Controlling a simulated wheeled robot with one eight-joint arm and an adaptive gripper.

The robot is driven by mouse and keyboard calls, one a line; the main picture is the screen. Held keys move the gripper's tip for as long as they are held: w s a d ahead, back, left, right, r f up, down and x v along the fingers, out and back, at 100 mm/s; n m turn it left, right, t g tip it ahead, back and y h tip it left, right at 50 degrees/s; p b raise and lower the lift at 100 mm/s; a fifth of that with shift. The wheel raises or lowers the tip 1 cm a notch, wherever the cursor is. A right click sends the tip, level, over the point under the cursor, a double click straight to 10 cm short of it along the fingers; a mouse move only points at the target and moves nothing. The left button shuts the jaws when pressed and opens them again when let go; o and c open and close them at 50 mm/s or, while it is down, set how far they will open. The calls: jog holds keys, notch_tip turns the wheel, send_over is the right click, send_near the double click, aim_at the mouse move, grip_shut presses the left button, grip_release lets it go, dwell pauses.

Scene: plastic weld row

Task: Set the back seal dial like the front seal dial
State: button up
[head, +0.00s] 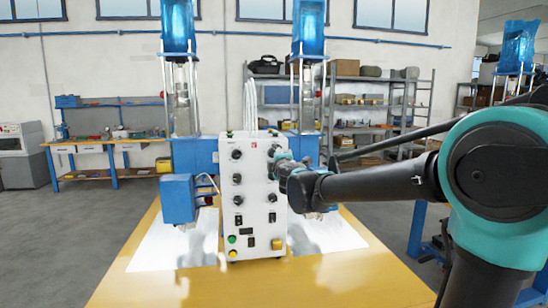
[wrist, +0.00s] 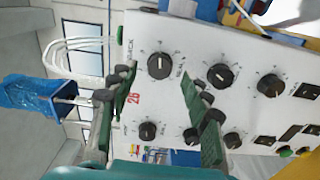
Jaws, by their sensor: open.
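The control panel (head: 253,222) is a white upright box on the yellow table in the head view, with black dials in columns. In the wrist view it is turned sideways. A row of large black dials shows there: one (wrist: 160,66) by my fingertips, a middle one (wrist: 220,76) and one farther right (wrist: 271,85). Each has a pale pointer mark.
Smaller dials (wrist: 148,131) lie in a second row, one partly behind my right finger. Black switches (wrist: 308,91) sit at the right. The blue machine box (head: 178,198) stands left of the panel. The yellow tabletop (head: 320,290) is clear in front.

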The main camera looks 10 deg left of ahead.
jog(key=v, duration=0.9)
jog(key=shift+s, duration=0.4)
jog(key=shift+d, duration=0.15)
jog(key=s+d+f+m+g+h, duration=0.2)
jog(key=d+f+m+g+h, duration=0.15)
jog(key=d+f+m, duration=0.55)
jog(key=s+d+f+m+g+h, duration=0.25)
jog(key=d+f+m+h, duration=0.2)
jog(key=d+f, duration=0.75)
jog(key=s+d+f+m+g, duration=0.45)
jog(key=s+d+f, duration=0.25)
jog(key=s+f, duration=0.4)
jog(key=s+a+f+m+g+y, duration=0.2)
jog(key=s+f+y, duration=0.1)
jog(key=s+f, duration=0.5)
jog(key=shift+s+a+m+g, duration=0.35)
jog(key=shift+s+m, duration=0.05)
jog(key=shift+s, duration=0.7)
